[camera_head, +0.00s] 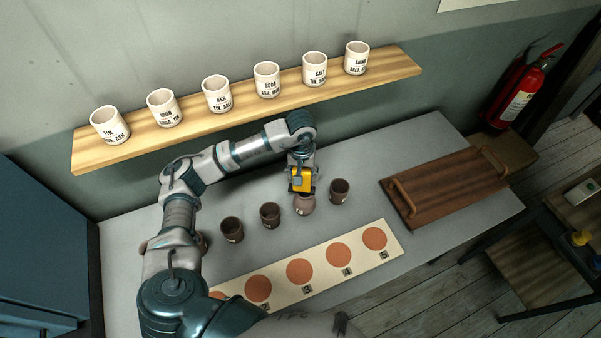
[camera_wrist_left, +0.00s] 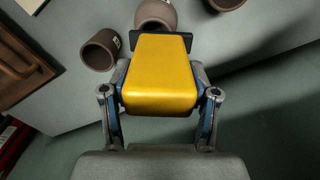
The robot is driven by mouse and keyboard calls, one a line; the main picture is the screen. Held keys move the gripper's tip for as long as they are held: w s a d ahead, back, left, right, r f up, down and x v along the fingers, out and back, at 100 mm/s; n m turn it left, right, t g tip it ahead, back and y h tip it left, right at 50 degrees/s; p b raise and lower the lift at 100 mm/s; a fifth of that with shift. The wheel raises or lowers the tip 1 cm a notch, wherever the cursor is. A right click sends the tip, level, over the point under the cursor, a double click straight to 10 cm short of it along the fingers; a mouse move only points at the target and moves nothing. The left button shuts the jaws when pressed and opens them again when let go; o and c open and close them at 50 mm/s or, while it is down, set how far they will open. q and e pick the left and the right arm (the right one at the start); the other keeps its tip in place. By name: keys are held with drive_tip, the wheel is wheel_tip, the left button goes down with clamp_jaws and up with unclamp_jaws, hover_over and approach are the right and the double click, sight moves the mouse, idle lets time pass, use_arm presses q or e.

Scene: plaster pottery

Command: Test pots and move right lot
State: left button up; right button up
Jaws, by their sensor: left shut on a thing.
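A brown shape behind my arm is mostly hidden. A pale board (camera_head: 385,254) with numbered terracotta discs lies in front. A wooden tray (camera_head: 455,183) with handles is at the right.
A wooden shelf (camera_head: 87,152) above the grey table (camera_head: 430,128) holds several white cups with labels, such as the tin and ash cup (camera_head: 110,126). A fire extinguisher (camera_head: 520,90) hangs at the far right. The table is clear between the pots and the tray.

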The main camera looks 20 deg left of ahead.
use_arm(q)
drive_tip(key=shift+d, duration=0.35)
drive_tip(key=shift+d+r, duration=0.2)
drive_tip(key=shift+d, duration=0.5)
drive_tip(key=shift+a, duration=0.1)
drive_tip(key=shift+a+f, duration=0.1)
drive_tip(key=shift+a, duration=0.4)
drive_tip(key=shift+a+f, duration=0.1)
drive_tip(key=shift+a, duration=0.2)
drive_tip(key=shift+d, duration=0.6)
drive_tip(key=shift+d+b, duration=0.15)
drive_tip(key=shift+b, duration=0.2)
drive_tip(key=shift+a, duration=0.6)
drive_tip(key=shift+d, duration=0.4)
drive_tip(key=shift+a, duration=0.1)
use_arm(e)
drive_tip(key=d, duration=0.1)
drive_tip(key=d+f, duration=0.1)
drive_tip(key=shift+d+f, duration=0.3)
